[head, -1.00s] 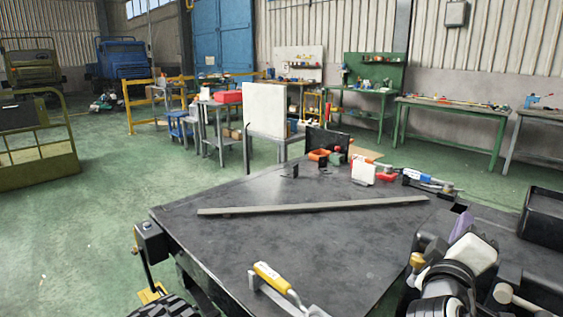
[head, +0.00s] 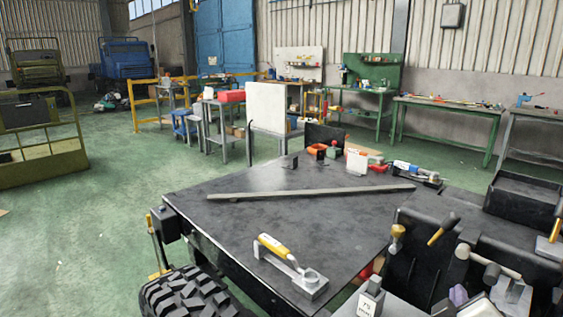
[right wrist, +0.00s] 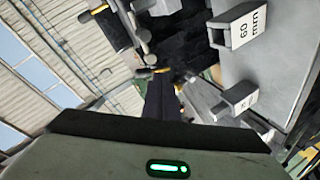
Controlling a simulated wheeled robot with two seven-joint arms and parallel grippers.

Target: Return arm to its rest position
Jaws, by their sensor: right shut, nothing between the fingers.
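My right gripper (head: 459,296) shows only in small part at the bottom right edge of the head view, as a pale and purplish shape low beside the dark tool holder. In the right wrist view its pale housing with a green light fills the bottom, and the dark shut fingers (right wrist: 160,103) point away from it with nothing between them. Most of the right arm is out of the head view. My left gripper is not in view.
A dark table (head: 300,215) carries a long bar (head: 310,193) and a yellow-handled tool (head: 290,265). Dark holders with hammers (head: 443,230) stand at right. A labelled grey block (head: 370,300) is at the bottom; another, marked 60 mm (right wrist: 237,27), shows in the wrist view. Green floor at left is open.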

